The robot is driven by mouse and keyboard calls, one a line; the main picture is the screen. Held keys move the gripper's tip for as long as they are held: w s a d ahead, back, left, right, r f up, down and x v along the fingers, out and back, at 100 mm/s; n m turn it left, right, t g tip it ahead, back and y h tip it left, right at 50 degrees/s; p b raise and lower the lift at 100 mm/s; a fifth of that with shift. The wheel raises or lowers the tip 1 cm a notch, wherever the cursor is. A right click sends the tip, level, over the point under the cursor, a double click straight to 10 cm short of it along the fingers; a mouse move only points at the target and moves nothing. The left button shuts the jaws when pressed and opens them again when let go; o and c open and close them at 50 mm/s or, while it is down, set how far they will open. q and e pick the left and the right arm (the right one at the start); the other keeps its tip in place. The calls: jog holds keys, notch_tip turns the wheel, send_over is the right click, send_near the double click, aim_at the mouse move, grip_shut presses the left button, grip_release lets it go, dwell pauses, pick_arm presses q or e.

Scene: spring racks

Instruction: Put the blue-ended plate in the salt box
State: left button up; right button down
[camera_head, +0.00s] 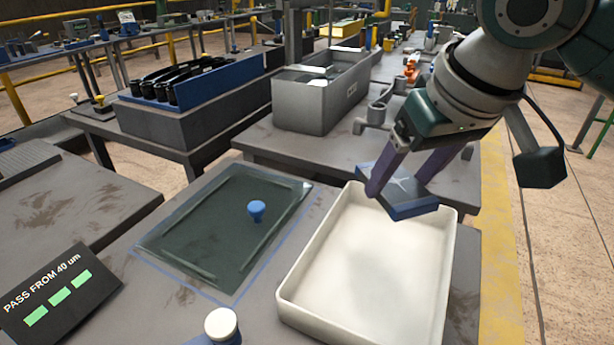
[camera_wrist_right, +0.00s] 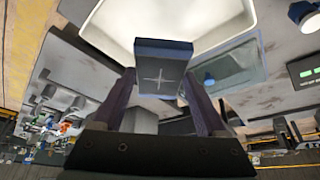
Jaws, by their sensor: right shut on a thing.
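My right gripper (camera_head: 400,180) has purple fingers and is shut on a dark plate with blue edges (camera_head: 412,199). It holds the plate above the far right part of a white tray. In the right wrist view, the plate (camera_wrist_right: 163,82) sits between the fingertips (camera_wrist_right: 165,92) and its face bears a pale cross mark. A grey open box (camera_head: 310,112) with a small label stands behind the tray and holds pale contents. The label is too small to read, so I cannot tell whether this is the salt box. My left gripper is not in view.
The white tray (camera_head: 292,285) looks empty. A glass panel (camera_head: 200,232) with a blue knob (camera_head: 257,210) lies left of it. A white-topped knob (camera_head: 221,324) stands in front. A sign (camera_head: 62,295) is at lower left; a blue rack (camera_head: 215,75) of black parts is behind.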

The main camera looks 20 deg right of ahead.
jog(key=b, duration=0.2)
send_over(375, 269)
jog(key=s, duration=0.2)
jog(key=f, duration=1.1)
jog(key=shift+w+a+f, duration=0.1)
jog(key=shift+w+f, duration=0.15)
jog(key=shift+f, duration=0.15)
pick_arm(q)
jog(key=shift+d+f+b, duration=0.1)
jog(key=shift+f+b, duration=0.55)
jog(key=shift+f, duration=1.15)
pick_arm(e)
jog(key=shift+f, duration=1.8)
jog(key=shift+f, duration=0.1)
